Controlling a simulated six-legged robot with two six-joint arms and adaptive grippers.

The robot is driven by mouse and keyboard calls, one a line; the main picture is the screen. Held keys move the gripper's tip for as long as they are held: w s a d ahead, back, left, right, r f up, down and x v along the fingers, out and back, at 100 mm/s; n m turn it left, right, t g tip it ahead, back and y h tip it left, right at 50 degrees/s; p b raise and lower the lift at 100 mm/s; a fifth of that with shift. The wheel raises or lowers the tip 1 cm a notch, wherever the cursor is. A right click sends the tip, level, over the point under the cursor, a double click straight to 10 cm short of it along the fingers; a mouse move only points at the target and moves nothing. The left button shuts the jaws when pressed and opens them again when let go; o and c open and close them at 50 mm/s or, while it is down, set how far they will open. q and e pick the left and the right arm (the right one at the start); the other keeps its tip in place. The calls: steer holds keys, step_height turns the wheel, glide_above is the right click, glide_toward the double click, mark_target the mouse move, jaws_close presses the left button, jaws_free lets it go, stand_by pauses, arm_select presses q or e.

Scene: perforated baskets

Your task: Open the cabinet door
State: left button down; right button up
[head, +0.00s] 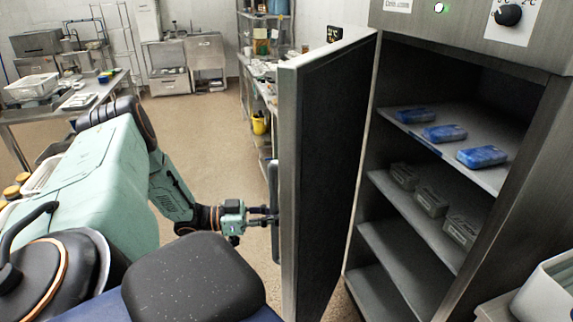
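The steel cabinet (525,135) stands at the right in the head view. Its door (325,165) stands wide open, swung out to the left, with its dark inner face showing and the shelves exposed. A vertical door handle (274,178) shows on the outer face, at the door's left edge in the picture. My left gripper (268,215) is at this handle, its fingers reaching up to it. The fingertips are small and partly merge with the handle, so their grip is unclear. My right gripper is not in view.
Blue packs (444,133) lie on the upper shelf and grey packs (431,201) on the shelf below. A white container (545,298) stands at the bottom right. A steel table (90,100) is at the far left. The brown floor (215,130) beyond my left arm is clear.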

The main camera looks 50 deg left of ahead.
arm_select(q)
steer(key=shift+s+f, duration=0.15)
steer(key=shift+s, duration=0.15)
steer(key=c, duration=1.8)
jaws_free()
steer(key=o, duration=0.6)
steer(key=shift+s+r, duration=0.25)
steer(key=shift+w, duration=0.2)
steer(key=shift+w+a+f, duration=0.1)
steer(key=v, duration=0.7)
steer(key=shift+s+a, duration=0.15)
steer(key=shift+s, duration=0.15)
